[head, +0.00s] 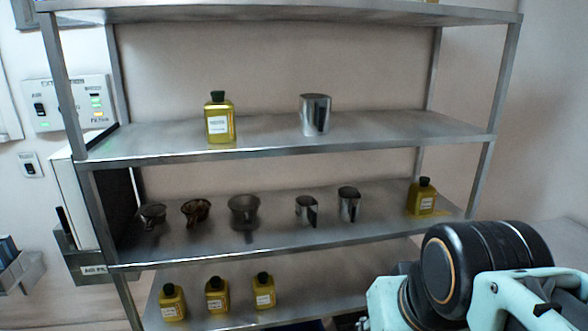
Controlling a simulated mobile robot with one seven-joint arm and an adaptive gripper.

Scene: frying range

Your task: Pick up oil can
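Several yellow-green oil cans with black caps and white labels stand upright on a steel shelf rack. One oil can (219,120) is on the upper shelf, left of centre. Another oil can (421,198) is at the right end of the middle shelf. Three more stand in a row on the lower shelf: a left one (172,303), a middle one (217,296) and a right one (264,291). Part of my arm shows at the lower right, in front of the rack. My gripper is not visible, and no can is seen held.
A steel cup (316,114) stands on the upper shelf (380,131). The middle shelf (290,237) holds several small metal pots and jugs, including a dark pot (243,211) and a jug (349,204). Rack posts (493,95) flank the shelves. A wall control panel (75,103) is at left.

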